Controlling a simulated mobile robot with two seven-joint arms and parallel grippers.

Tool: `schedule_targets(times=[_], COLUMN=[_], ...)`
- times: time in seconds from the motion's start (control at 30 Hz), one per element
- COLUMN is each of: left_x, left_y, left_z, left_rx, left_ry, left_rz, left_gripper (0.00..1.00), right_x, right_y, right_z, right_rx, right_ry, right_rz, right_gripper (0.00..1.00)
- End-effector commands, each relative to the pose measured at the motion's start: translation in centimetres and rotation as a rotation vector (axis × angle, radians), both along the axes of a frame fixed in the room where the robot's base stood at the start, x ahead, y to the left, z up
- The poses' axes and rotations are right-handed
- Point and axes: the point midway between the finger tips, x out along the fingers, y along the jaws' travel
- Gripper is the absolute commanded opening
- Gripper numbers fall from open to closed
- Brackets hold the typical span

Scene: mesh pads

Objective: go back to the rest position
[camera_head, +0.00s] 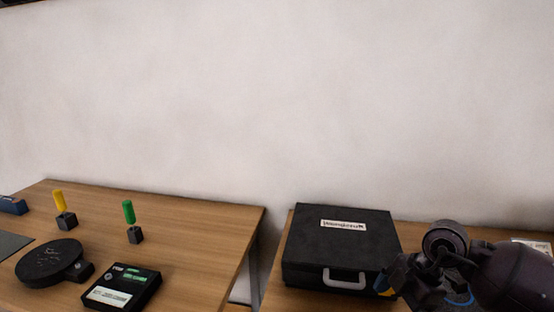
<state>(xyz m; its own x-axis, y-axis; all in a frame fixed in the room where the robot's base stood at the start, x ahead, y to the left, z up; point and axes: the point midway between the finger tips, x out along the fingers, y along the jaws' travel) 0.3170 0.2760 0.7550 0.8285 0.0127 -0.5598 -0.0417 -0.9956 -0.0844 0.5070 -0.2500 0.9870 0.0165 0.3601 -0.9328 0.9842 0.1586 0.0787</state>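My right gripper (388,282) is at the lower right, on the arm that comes in from the right edge. It is dark, and it overlaps the front right corner of a closed black case (310,245) in the picture. I cannot tell whether it touches the case. A small blue and yellow piece shows at its tip, and I cannot tell whether that is part of the gripper or something held. The finger opening is not clear. My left gripper is out of view.
The case, with a white label and grey handle, stands on the right table. On the left table (190,225) are a round black device (45,262), a flat black box (121,288), and yellow (59,200) and green (129,212) handles in dark blocks. A gap separates the tables.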

Motion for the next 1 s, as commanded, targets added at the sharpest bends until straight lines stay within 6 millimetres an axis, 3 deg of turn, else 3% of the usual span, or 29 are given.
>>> schedule_targets(times=[0.03,0.2,0.33,0.47,0.57,0.73,0.87,1.0], left_x=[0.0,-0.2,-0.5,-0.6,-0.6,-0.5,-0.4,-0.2], left_y=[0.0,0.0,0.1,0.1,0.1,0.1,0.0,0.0], left_z=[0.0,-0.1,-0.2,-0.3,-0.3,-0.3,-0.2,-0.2], left_rx=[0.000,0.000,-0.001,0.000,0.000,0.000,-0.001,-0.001], left_ry=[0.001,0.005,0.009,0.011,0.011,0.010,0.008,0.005], left_rz=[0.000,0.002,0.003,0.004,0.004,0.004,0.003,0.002], left_gripper=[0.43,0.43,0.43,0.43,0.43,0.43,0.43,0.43], right_x=[-0.9,-2.7,-3.6,-3.8,-3.7,-2.9,-2.3,-2.3], right_y=[2.3,8.4,11.5,13.0,13.0,11.0,8.2,4.6], right_z=[-0.4,0.8,3.0,5.6,7.4,9.4,9.5,8.0], right_rx=[0.119,0.509,0.780,1.013,1.155,1.302,1.326,1.260], right_ry=[-0.020,-0.145,-0.272,-0.417,-0.536,-0.726,-0.844,-0.924], right_rz=[0.046,0.131,0.115,0.026,-0.088,-0.363,-0.625,-0.928], right_gripper=[0.95,0.95,0.95,0.95,0.95,0.95,0.95,0.95])
